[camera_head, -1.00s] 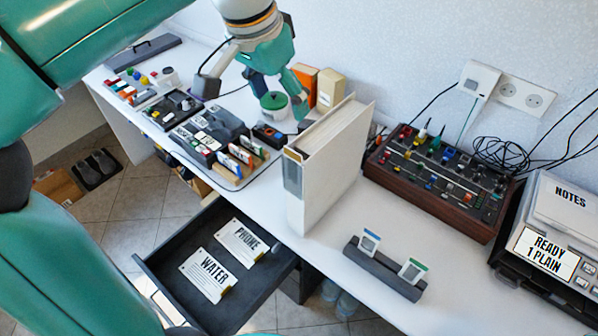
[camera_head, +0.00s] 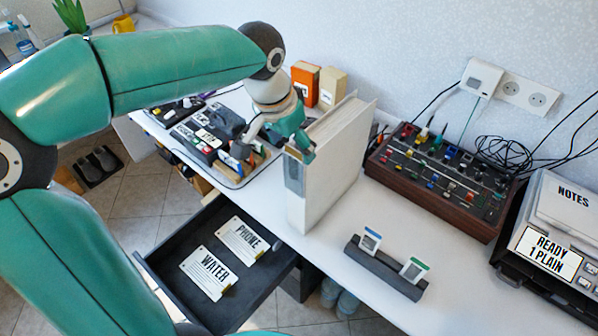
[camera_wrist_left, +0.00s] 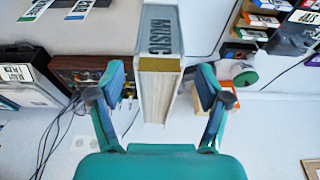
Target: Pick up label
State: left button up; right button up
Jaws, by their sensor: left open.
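My left gripper (camera_head: 272,148) is open beside the top of a white binder (camera_head: 325,175). In the left wrist view the binder's spine, marked MUSIC (camera_wrist_left: 161,38), lies between and beyond the parted fingers (camera_wrist_left: 160,88). I cannot tell from the head view whether a finger touches it. Which label the task means is not clear. Two small cards, one blue-topped (camera_head: 371,240) and one green-topped (camera_head: 414,268), stand in a dark holder (camera_head: 385,272). Cards reading PHONE (camera_head: 243,240) and WATER (camera_head: 212,273) lie in the open drawer (camera_head: 160,278). My right gripper is not in view.
A wooden-sided box of small coloured parts (camera_head: 440,180) stands behind the holder. A tray with coloured cards (camera_head: 215,135) is left of the binder. The table around the holder is clear.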

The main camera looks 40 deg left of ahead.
pick_arm(q)
jog(key=shift+f, duration=0.25)
jog(key=c, duration=0.8)
jog(key=shift+r, duration=0.1)
notch_tip(320, 180, up, 20)
jog(key=p, duration=0.2)
jog(key=shift+p, duration=0.3)
